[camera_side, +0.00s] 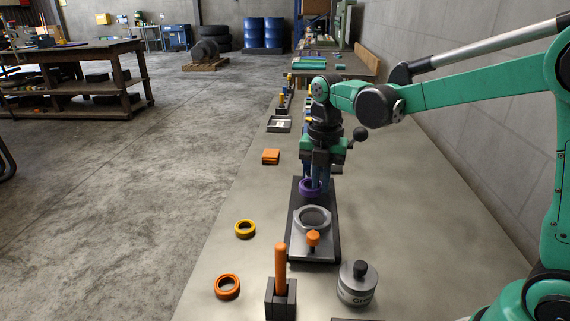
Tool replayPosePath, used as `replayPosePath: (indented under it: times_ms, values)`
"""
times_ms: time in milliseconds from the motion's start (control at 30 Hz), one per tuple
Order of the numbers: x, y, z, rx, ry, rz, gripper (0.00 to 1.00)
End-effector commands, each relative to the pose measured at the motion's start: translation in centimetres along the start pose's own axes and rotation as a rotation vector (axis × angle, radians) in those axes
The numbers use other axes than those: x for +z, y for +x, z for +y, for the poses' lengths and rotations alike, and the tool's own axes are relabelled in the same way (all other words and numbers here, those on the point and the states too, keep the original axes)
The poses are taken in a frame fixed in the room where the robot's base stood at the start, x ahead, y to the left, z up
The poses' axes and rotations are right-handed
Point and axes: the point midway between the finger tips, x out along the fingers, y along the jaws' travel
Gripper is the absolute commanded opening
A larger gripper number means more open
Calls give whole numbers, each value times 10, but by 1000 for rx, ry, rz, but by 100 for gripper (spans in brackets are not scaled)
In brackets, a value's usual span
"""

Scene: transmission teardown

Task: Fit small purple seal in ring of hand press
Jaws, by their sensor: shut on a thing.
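The small purple seal (305,190) is a purple ring at the far part of the dark press base. My gripper (315,186) points straight down and is shut on the seal; its fingers hide part of it. The hand press (314,247) has a dark rectangular base. Its grey metal ring (313,220) stands on the near half of the base, nearer the camera than the seal and apart from it. I cannot tell how high the seal is above the base.
An orange-handled tool (281,270) stands in a dark block. A grey can (358,285) stands at the near right. An orange block (271,157) lies farther back.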

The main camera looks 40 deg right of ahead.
Motion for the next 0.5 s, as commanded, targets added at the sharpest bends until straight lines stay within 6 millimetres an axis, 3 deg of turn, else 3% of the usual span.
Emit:
replayPosePath:
  times_ms: [133,500]
  values:
    - [2,8,-8,0,28,0,0]
    - [2,40,-8,0,26,0,0]
